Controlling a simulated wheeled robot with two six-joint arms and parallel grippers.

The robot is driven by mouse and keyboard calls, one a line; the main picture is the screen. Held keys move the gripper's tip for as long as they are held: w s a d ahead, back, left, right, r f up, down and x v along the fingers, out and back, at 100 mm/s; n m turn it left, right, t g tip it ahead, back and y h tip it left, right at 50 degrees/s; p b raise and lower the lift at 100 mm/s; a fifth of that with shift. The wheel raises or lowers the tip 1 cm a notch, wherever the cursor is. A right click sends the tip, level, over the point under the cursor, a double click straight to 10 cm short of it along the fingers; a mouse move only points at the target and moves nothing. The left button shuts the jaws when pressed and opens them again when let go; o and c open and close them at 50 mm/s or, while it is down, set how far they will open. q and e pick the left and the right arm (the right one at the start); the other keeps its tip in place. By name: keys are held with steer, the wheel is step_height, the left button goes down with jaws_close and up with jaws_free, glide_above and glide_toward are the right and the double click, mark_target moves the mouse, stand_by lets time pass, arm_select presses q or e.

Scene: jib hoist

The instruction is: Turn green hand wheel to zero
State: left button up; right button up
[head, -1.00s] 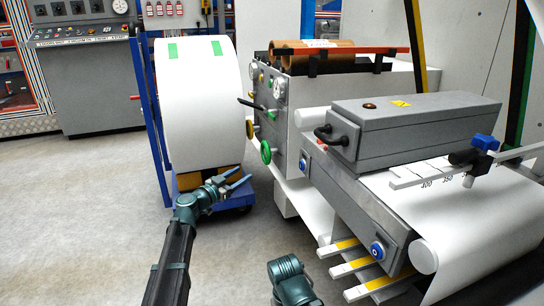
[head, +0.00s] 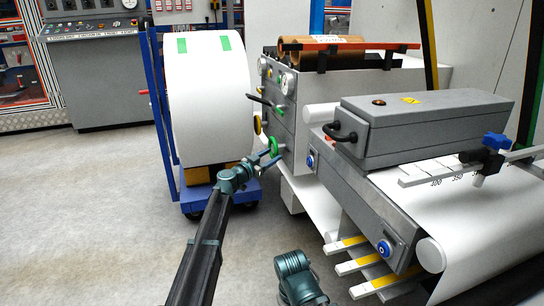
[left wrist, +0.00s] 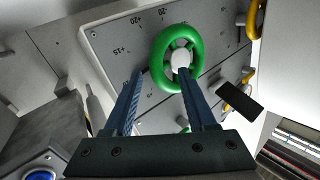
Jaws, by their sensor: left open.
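The green hand wheel (head: 274,145) is on the side panel of the grey-and-white machine. In the left wrist view the green hand wheel (left wrist: 159,72) has a pale hub and sits over a scale with marks such as +20, +15 and -20. My left gripper (head: 273,156) is open in front of it. In the left wrist view one finger of the left gripper (left wrist: 161,72) lies left of the rim, and the other overlaps the wheel near its hub. I cannot tell whether they touch it. The wheel's pointer is not clear. My right gripper is not in view.
A blue cart (head: 158,110) with a large white roll (head: 208,110) stands left of the panel, close to my left arm. A yellow wheel (head: 257,125) and a black lever (left wrist: 240,97) are near the green wheel. The floor at left is clear.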

arm_select(q)
steer(key=shift+w+d, duration=0.3)
steer(key=shift+w, duration=0.1)
jaws_close()
